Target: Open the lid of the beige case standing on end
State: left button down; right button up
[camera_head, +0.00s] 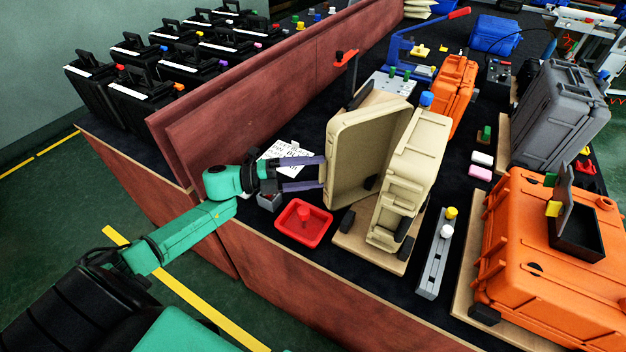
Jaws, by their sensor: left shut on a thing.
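The beige case (415,170) stands on end on a wooden board (362,251) in the middle of the dark table. Its lid (357,155) is swung out to the left, leaving a wide V-shaped gap between lid and body. My left gripper (322,173) reaches in from the left. Its two purple fingers are at the lid's left edge and are shut on it. The exact contact at the fingertips is small and partly hidden. My right gripper is not in the view.
A red tray (304,223) lies just below the left gripper. An orange case (545,250) and a grey case (560,115) stand to the right. A grey block with knobs (435,252) is right of the board. A reddish partition (270,80) runs behind the arm.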

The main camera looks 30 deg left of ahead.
pick_arm(q)
jog(key=shift+w+a+r, duration=0.1)
jog(key=shift+w+r, duration=0.05)
jog(key=shift+c, duration=0.7)
grip_release()
jog(key=shift+o, duration=0.7)
jog(key=shift+s, duration=0.2)
jog(key=b+v, duration=0.1)
jog(key=v, duration=1.3)
jog(key=shift+a+b, duration=0.25)
jog(key=shift+b, duration=0.15)
